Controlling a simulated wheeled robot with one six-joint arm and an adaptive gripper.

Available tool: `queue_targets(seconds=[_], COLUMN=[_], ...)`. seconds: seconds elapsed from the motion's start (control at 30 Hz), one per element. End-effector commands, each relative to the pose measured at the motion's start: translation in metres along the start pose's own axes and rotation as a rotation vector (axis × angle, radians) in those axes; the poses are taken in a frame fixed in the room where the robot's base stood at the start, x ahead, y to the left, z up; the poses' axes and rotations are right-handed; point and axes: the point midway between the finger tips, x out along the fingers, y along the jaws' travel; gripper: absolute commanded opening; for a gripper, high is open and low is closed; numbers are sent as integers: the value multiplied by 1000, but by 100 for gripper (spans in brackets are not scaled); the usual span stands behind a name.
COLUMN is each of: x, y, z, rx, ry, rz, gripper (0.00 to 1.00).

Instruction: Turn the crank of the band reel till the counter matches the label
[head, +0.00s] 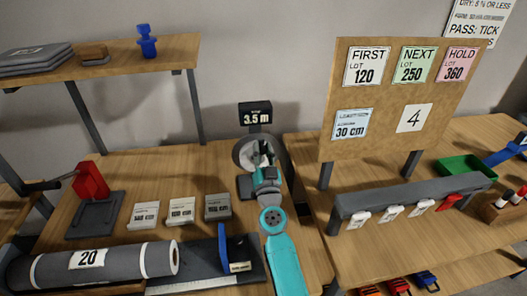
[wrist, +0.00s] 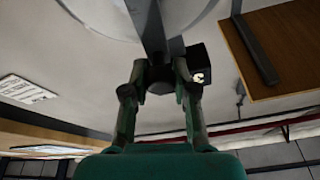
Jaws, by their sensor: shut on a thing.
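The band reel (head: 242,152) stands at the back of the table, its pale disc partly hidden by my arm. Its dark counter (head: 255,114) sits above the disc and reads 3.5 m. In the wrist view the grey crank arm (wrist: 147,22) crosses the pale disc (wrist: 95,18). My gripper (wrist: 160,78) is shut on the dark crank handle (wrist: 160,80) at the end of that arm. My gripper also shows in the head view (head: 264,158) in front of the reel. A card (head: 351,124) on the board reads 30 cm; whether it is the task's label is unclear.
A grey roll (head: 120,261) marked 20 and a cutting board with a blue handle (head: 222,250) lie in front. Several small blocks (head: 180,212) stand left of my arm. A notice board (head: 340,85) rises at right.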

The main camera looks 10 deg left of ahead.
Motion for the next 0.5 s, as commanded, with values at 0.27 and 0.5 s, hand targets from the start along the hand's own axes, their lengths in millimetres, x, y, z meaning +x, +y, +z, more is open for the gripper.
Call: queue_targets(seconds=[0.27, 0.5], x=[0, 0], y=[2, 2], z=[2, 2], rx=[63, 72], ry=[2, 2], rz=[22, 25], gripper=[0, 0])
